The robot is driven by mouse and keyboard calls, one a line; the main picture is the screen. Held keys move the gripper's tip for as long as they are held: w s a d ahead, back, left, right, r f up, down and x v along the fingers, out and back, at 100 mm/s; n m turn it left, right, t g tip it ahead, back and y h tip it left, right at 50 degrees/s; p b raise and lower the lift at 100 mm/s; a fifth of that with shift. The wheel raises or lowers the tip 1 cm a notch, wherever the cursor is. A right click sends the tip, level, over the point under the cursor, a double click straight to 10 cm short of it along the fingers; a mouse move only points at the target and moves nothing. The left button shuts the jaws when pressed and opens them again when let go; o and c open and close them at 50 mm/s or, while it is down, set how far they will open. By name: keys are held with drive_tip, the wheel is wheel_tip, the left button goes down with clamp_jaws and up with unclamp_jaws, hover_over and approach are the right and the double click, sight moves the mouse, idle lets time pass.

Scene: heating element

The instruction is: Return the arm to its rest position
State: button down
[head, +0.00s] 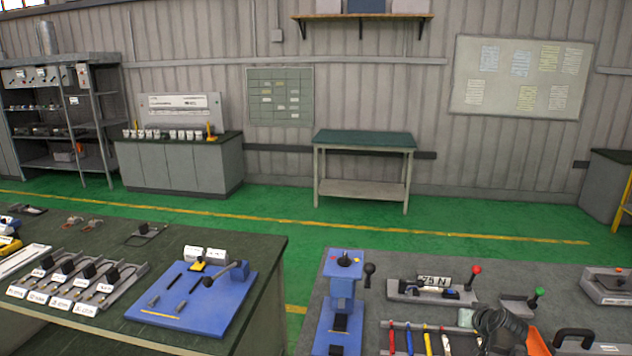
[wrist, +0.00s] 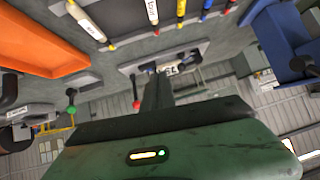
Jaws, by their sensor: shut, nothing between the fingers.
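My gripper (wrist: 158,82) shows in the wrist view as two dark fingers held together in front of a green housing with a small lit indicator. Nothing is between the fingers. The wrist picture is upside down. The gripper is over the grey-topped bench (head: 440,316). A dark, rounded shape stands at the bench's front right in the head view, between the screwdrivers and an orange tray; I cannot tell for sure whether it is my arm. The rest position itself is not marked in either view.
Close by are the orange tray (wrist: 45,40), several screwdrivers (head: 408,337), a gauge fixture (head: 433,290), a green-knobbed lever (head: 538,294) and a blue press (head: 343,300). A dark-topped bench (head: 262,262) stands left. Green floor (head: 330,234) lies clear behind.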

drive_tip(key=w+a+f+n+g+y, duration=0.1)
drive_tip(key=a+n, duration=0.1)
drive_tip(key=a, duration=0.6)
drive_tip(key=w+a+f+n+g+y, duration=0.1)
drive_tip(key=w+a, duration=0.1)
drive_tip(key=a, duration=0.6)
drive_tip(key=s+a+f+g, duration=0.1)
drive_tip(key=s+a, duration=0.1)
drive_tip(key=a, duration=0.3)
drive_tip(key=s+a+f+n+g, duration=0.1)
drive_tip(key=s+a+f+g, duration=0.1)
drive_tip(key=a, duration=0.2)
drive_tip(key=s+a+f+n+g, duration=0.1)
drive_tip(key=s+a+f, duration=0.1)
drive_tip(key=a, duration=0.3)
drive_tip(key=shift+s+a+f+y, duration=0.2)
drive_tip(key=shift+s+a+y, duration=0.1)
drive_tip(key=shift+s+y, duration=0.15)
drive_tip(key=s+d+f+m+g+h, duration=0.1)
drive_tip(key=s+g, duration=0.3)
drive_tip(key=s, duration=0.4)
drive_tip(key=shift+s+d+f+m+h, duration=0.35)
drive_tip(key=shift+d+f+m+h, duration=0.1)
drive_tip(key=shift+d+m, duration=0.35)
